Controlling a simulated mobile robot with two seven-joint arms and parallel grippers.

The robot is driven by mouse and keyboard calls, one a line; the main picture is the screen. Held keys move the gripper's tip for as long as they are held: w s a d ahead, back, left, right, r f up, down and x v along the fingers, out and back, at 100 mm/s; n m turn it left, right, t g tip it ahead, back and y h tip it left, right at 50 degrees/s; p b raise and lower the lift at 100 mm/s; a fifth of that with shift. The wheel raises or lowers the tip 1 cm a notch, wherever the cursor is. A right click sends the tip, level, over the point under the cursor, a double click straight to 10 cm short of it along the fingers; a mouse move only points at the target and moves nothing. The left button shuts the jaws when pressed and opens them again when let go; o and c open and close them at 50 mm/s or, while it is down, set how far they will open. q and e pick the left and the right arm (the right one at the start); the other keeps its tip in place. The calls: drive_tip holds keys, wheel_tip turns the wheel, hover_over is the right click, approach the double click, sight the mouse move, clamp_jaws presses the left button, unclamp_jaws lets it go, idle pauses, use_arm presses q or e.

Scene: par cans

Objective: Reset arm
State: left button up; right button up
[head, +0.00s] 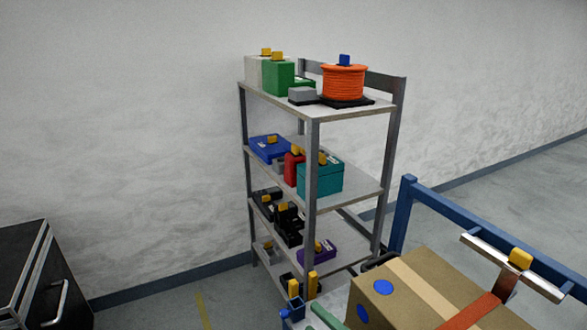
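Neither of my grippers can be made out in the head view, and no arm of mine is clearly seen. A grey metal shelf rack (313,185) stands against the wall in the middle. Its top shelf (310,110) holds an orange cable spool (343,82) with a blue knob, a green case (278,79), a pale case and a small grey block (302,94). The shelf below holds a blue case (268,147), a red item (293,170) and a teal case (320,176). Lower shelves hold black items (289,225) and a purple case (319,251).
A blue-framed cart (402,212) at the lower right carries a cardboard box (398,300) and a metal T-shaped piece (481,255) with a yellow knob. Small blue, yellow and green parts sit at its left end. A black cabinet (70,298) stands at the lower left. Floor between is open.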

drive_tip(key=s+d+f+m+g+h, duration=0.2)
drive_tip(key=s+d+f+m+h, duration=0.3)
drive_tip(key=s+f+m, duration=0.4)
drive_tip(key=s+d+f+m+g+h, duration=0.3)
drive_tip(key=s+d+f+m+h, duration=0.2)
drive_tip(key=s+f+m, duration=0.5)
wheel_tip(320, 180, down, 2)
drive_tip(key=d+m, duration=0.1)
drive_tip(key=m, duration=0.4)
drive_tip(key=shift+s+d+h, duration=0.15)
drive_tip(key=shift+d+h, duration=0.2)
drive_tip(key=shift+h, duration=0.05)
